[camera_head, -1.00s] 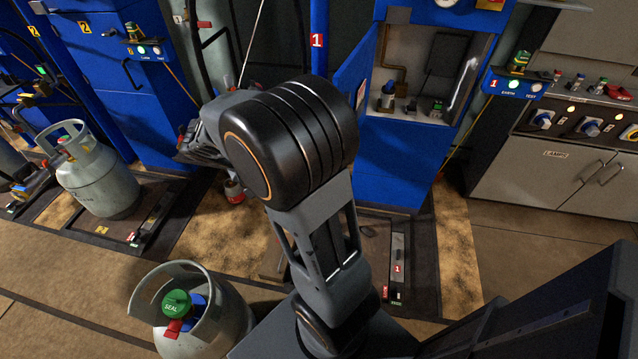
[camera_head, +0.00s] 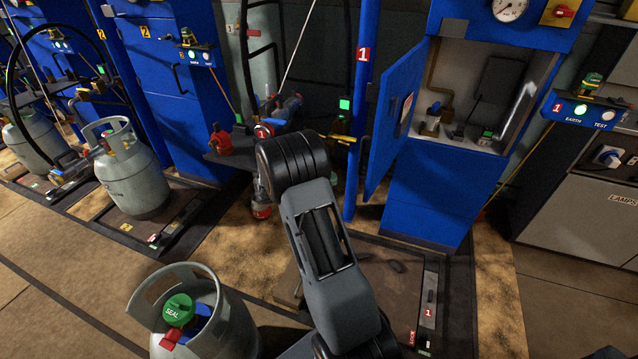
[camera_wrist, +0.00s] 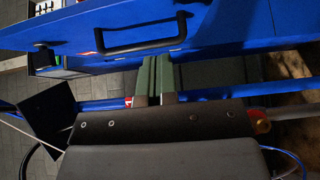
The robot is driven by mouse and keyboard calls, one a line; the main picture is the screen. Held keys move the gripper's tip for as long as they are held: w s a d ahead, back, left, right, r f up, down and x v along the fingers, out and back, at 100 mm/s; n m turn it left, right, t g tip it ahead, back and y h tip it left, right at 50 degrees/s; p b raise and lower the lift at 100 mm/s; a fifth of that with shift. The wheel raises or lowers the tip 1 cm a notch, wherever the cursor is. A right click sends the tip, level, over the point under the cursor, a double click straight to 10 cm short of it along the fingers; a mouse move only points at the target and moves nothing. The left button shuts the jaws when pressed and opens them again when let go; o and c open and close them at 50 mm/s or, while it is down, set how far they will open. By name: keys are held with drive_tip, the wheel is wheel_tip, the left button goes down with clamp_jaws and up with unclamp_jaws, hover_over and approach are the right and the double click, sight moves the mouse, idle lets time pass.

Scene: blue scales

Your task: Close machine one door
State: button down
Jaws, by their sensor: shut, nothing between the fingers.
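Machine one is the blue cabinet (camera_head: 440,195) at the right of the head view, beside the post marked 1. Its blue door (camera_head: 396,115) stands open, swung out to the left, and leaves the lit interior (camera_head: 468,95) exposed. In the wrist view a blue panel (camera_wrist: 230,25) with a black bar handle (camera_wrist: 135,45) crosses the top; it looks like this door. My gripper (camera_wrist: 156,62) has its two grey-green fingers together and empty. Their tips are close to the panel's lower edge, below the handle; I cannot tell whether they touch. My arm hides the gripper in the head view.
The blue post (camera_head: 362,90) stands just left of the door. A grey gas cylinder (camera_head: 225,320) with a green seal cap stands at the front left.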

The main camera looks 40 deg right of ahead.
drive_tip(key=s+d, duration=0.5)
drive_tip(key=shift+s+d+b, duration=0.15)
drive_tip(key=shift+s+b, duration=0.05)
drive_tip(key=shift+b, duration=0.2)
drive_tip(key=shift+s, duration=0.1)
